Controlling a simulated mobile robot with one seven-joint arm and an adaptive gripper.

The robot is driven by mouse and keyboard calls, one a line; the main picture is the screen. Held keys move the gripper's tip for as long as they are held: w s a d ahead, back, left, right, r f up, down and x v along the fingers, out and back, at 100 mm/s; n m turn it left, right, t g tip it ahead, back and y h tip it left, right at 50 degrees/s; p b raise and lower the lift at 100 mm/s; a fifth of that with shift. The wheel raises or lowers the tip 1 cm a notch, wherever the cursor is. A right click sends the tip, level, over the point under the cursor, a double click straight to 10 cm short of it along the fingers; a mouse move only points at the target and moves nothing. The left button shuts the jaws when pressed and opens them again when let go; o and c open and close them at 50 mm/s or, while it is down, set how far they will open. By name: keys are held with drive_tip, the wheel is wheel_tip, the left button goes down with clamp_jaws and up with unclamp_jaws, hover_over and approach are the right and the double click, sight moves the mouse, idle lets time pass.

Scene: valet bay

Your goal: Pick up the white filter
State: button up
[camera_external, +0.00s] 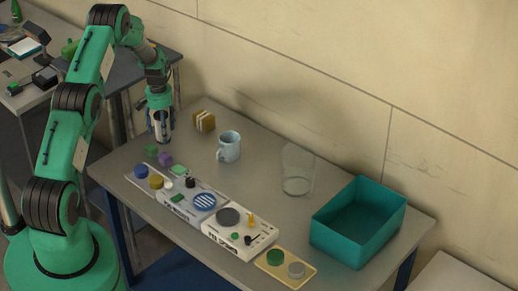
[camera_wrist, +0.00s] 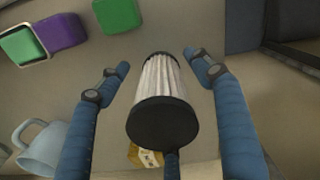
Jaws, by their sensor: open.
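The white filter (camera_wrist: 162,82) is a pleated cylinder with black end caps. In the wrist view it is in the middle, between the blue fingers of my gripper (camera_wrist: 156,61), with a visible gap on both sides. My gripper is open and holds nothing. In the external view my gripper (camera_external: 160,136) points down over the left end of the grey table (camera_external: 262,180). The filter cannot be made out clearly there, as the gripper covers that spot.
A light blue mug (camera_external: 229,147) and a yellow-brown block (camera_external: 204,121) stand close by. Small purple (camera_external: 165,159) and green (camera_external: 151,150) blocks lie in front. Panels with knobs (camera_external: 240,228) line the front edge. A clear glass (camera_external: 297,170) and teal bin (camera_external: 357,222) stand right.

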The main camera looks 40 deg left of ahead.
drive_tip(key=c, duration=1.3)
drive_tip(key=shift+r, duration=0.1)
drive_tip(key=shift+r+b, duration=0.6)
drive_tip(key=shift+r, duration=4.35)
